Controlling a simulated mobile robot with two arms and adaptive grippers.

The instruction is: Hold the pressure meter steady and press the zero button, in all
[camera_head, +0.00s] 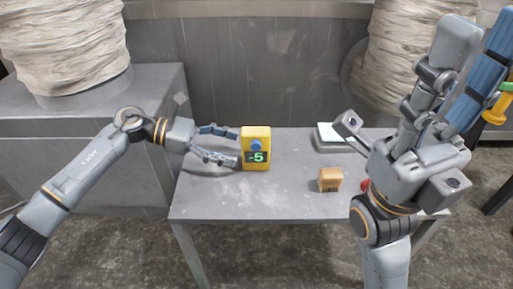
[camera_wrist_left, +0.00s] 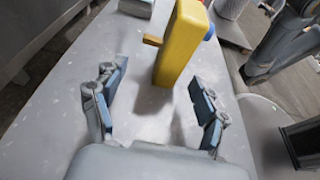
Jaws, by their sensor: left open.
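The pressure meter (camera_head: 247,164) is a yellow upright box on the grey table, with a round blue button (camera_head: 256,145) above a dark display reading -5 in green. My left gripper (camera_head: 233,147) is open at its left side, with the fingers pointing at it. In the left wrist view the meter (camera_wrist_left: 180,45) stands just beyond the open fingertips (camera_wrist_left: 158,76), not clamped. Its display is hidden there. My right gripper (camera_head: 487,35) is raised at the right, close to the head camera, with its fingers apart and nothing seen between them.
A tan block (camera_head: 330,179) and a partly hidden red object (camera_head: 365,185) lie right of the meter. A grey box with a pale top (camera_head: 335,135) stands at the table's back. The front of the table (camera_head: 250,200) is clear. Wrapped rolls stand behind.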

